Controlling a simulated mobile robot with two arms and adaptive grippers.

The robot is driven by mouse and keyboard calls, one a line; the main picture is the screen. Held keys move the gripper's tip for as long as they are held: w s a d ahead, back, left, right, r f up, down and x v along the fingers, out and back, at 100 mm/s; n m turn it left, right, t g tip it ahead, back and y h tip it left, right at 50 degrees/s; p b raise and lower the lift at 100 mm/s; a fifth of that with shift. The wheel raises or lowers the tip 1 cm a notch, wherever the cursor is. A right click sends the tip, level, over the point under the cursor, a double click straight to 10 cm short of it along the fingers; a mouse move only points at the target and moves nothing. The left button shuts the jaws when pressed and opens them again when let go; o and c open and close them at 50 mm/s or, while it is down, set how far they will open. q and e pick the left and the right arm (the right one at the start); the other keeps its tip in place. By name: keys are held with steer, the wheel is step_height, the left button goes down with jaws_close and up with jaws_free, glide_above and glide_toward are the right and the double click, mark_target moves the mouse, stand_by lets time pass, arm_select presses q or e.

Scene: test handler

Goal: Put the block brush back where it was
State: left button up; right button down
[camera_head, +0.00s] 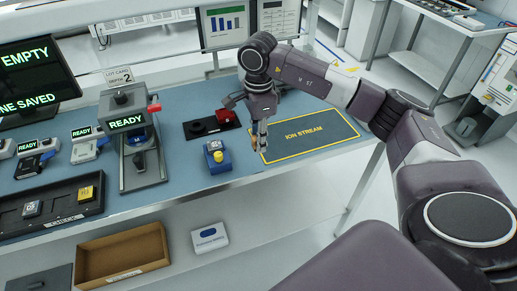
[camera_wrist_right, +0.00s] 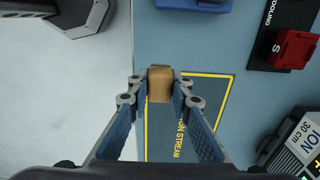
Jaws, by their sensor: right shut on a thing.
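My right gripper (camera_head: 259,143) is above the left edge of the dark ION STREAM mat (camera_head: 310,138), pointing down. In the right wrist view its fingers (camera_wrist_right: 160,92) are shut on a small tan-brown block (camera_wrist_right: 160,78), which I take to be the block brush. Its bristles cannot be made out. The yellow mat outline shows just beyond the block. In the head view the brush is a small brownish spot between the fingertips, mostly hidden. I cannot tell whether it touches the mat. My left gripper is not in view.
A blue block with a yellow top (camera_head: 215,156) stands just left of the gripper. A red block (camera_head: 225,116) sits on a black COOLING pad behind it. A READY press (camera_head: 133,140) stands further left. The bench's front edge is close. The mat's right part is clear.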

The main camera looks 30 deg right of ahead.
mark_target(259, 159)
step_height(259, 159, down, 4)
steer(key=shift+p, duration=0.5)
steer(key=shift+f, duration=0.45)
steer(key=shift+f, duration=0.15)
steer(key=c, duration=1.7)
jaws_free()
steer(key=shift+c, duration=0.2)
